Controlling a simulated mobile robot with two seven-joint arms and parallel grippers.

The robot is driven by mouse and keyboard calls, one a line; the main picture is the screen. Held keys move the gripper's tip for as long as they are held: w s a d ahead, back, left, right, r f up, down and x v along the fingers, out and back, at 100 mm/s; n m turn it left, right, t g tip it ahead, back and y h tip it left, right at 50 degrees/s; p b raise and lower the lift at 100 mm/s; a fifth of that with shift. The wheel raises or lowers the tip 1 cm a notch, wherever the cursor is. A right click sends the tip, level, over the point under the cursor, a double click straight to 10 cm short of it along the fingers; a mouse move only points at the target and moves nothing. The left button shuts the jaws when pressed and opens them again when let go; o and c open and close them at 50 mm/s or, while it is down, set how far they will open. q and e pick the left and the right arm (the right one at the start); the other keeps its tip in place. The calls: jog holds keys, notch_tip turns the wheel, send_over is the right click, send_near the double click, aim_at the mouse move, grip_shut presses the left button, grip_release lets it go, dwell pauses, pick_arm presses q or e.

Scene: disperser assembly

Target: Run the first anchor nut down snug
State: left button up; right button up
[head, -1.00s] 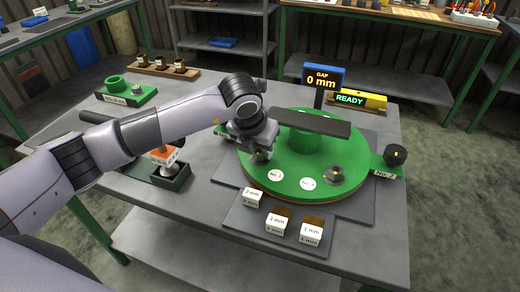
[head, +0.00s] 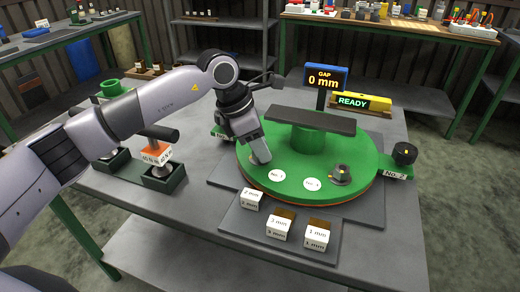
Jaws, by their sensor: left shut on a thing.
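My left gripper (head: 260,152) points down at the left front of the green round plate (head: 305,190), behind the left white label disc. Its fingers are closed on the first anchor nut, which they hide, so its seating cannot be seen. The second anchor nut (head: 341,173), dark with a small orange mark, sits uncovered on the plate's right front. A dark flat bar (head: 312,121) lies across the green centre hub (head: 308,138). The gap display (head: 324,78) reads 0 mm and the yellow unit (head: 361,102) reads READY. My right gripper is not in view.
White shim blocks (head: 278,229) stand on the grey front pad. A dark knob (head: 404,153) stands on the No. 2 bracket at right. A dark-handled tool (head: 160,134) stands in a green holder at left. A dark rod (head: 264,81) shows behind my left wrist.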

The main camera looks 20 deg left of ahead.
pick_arm(q)
jog(key=m+g, duration=0.1)
jog(key=m, duration=0.1)
jog(key=shift+m+b, duration=0.3)
jog(key=shift+m, duration=0.1)
jog(key=m+g, duration=0.1)
jog(key=m, duration=0.2)
jog(key=shift+h, duration=0.3)
jog(key=shift+m+g+b, duration=0.3)
jog(key=shift+m+g, duration=0.2)
jog(key=shift+m, duration=0.4)
jog(key=o, duration=1.1)
jog(key=shift+c, duration=0.2)
jog(key=shift+r, duration=0.1)
